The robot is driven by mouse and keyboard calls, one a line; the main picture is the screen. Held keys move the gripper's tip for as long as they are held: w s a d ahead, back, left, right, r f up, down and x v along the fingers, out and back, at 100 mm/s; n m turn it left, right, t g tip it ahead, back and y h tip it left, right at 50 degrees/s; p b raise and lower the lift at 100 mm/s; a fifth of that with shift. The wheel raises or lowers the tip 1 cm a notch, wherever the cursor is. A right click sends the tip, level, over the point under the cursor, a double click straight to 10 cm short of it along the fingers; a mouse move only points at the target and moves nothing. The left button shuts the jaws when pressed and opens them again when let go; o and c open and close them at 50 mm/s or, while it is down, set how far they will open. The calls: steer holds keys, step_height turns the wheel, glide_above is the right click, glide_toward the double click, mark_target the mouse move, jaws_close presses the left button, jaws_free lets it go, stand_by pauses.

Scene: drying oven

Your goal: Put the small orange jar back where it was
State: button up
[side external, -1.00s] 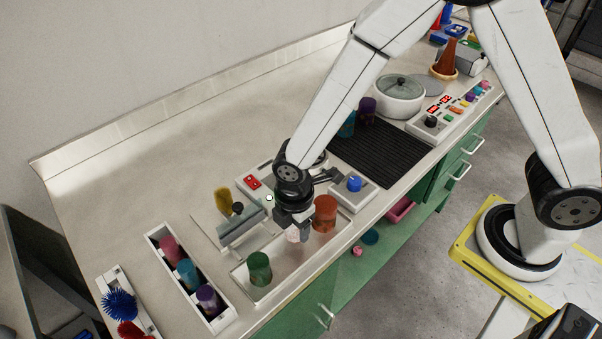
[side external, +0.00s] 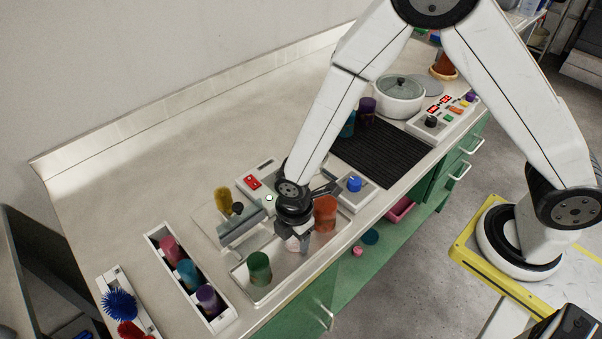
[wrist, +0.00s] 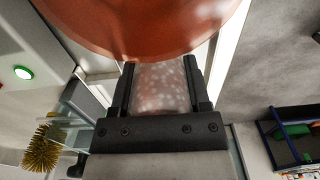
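An orange jar (side external: 325,214) stands upright at the right part of the metal tray (side external: 284,279). In the wrist view the same orange jar (wrist: 140,25) looks large and fills the top edge. My gripper (side external: 293,234) is just left of it, low over the tray, pointing down. Whether the pink jar touches the tray is not clear. A green jar (side external: 259,268) stands at the tray's left part.
A white rack (side external: 157,240) with pink, blue and purple jars is at left. A yellow brush (side external: 223,199) stands behind the tray. A blue-knobbed box (side external: 354,190) and a dark ribbed mat (side external: 385,154) are at right. The back of the counter is clear.

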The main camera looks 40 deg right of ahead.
steer(key=shift+o, duration=0.4)
steer(key=shift+r, duration=0.2)
steer(key=shift+r, duration=6)
steer(key=shift+d, duration=0.1)
steer(key=d+m, duration=0.3)
steer(key=d+r+m, duration=0.1)
steer(key=d+m, duration=0.1)
steer(key=d, duration=0.1)
steer(key=d+m+t, duration=0.1)
steer(key=d+m, duration=0.2)
steer(key=shift+s+d+r+m, duration=0.3)
steer(key=shift+d+r, duration=0.05)
steer(key=s+d+m+t, duration=0.1)
steer(key=s+d+m, duration=0.3)
steer(key=d+m, duration=0.4)
steer(key=shift+d+r+m+t, duration=0.35)
steer(key=shift+r+m, duration=0.1)
steer(key=shift+m, duration=0.25)
